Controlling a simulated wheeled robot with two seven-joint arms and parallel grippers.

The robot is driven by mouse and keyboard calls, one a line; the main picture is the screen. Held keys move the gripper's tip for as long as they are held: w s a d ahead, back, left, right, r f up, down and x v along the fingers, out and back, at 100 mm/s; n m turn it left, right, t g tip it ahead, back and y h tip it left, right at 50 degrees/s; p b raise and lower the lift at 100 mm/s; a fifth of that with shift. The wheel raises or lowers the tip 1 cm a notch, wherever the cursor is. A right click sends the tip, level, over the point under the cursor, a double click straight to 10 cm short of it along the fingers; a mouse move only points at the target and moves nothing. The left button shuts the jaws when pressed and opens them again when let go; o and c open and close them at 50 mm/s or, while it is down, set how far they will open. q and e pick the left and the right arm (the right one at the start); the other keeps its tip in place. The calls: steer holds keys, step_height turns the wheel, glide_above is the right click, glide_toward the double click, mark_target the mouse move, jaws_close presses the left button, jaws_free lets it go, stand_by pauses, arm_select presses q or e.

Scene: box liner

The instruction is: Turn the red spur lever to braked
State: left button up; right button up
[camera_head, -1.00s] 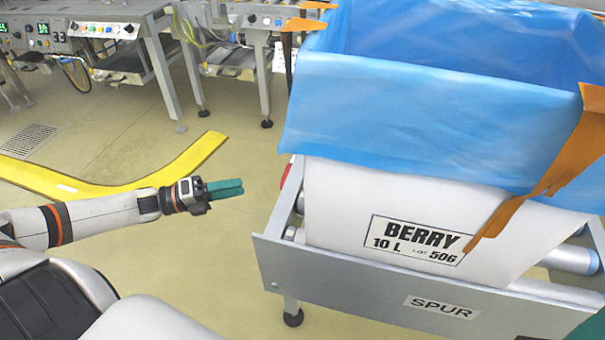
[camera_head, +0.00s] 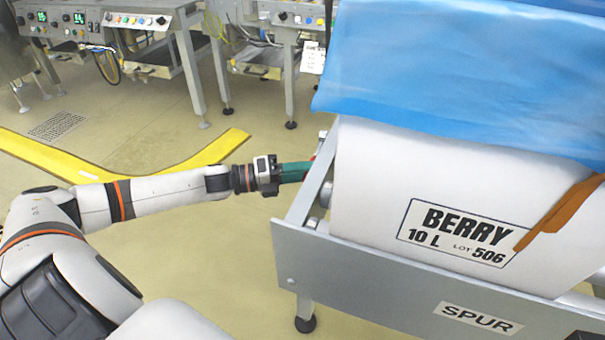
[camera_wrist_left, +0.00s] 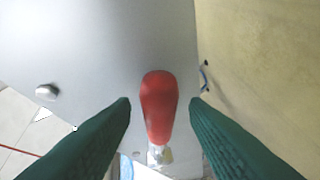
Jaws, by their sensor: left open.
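The red spur lever (camera_wrist_left: 158,105) shows in the left wrist view as a rounded red handle on a pale metal stem. It stands out from the grey side plate (camera_wrist_left: 110,50) of the spur conveyor. My left gripper (camera_wrist_left: 160,103) is open, with one green finger on each side of the handle and a gap showing on both sides. In the head view my left gripper (camera_head: 294,171) is at the left side of the spur frame (camera_head: 400,280). There the lever is almost wholly hidden by the fingers and frame. My right gripper cannot be made out.
A white box (camera_head: 390,180) marked BERRY, with a blue liner (camera_head: 450,80) over its rim, stands on the spur. A yellow floor strip (camera_head: 215,148) lies behind my left arm. Machine benches (camera_head: 150,25) stand at the back. Open floor lies left of the spur.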

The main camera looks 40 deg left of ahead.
arm_select(q)
steer(key=shift+c, duration=0.5)
jaws_close()
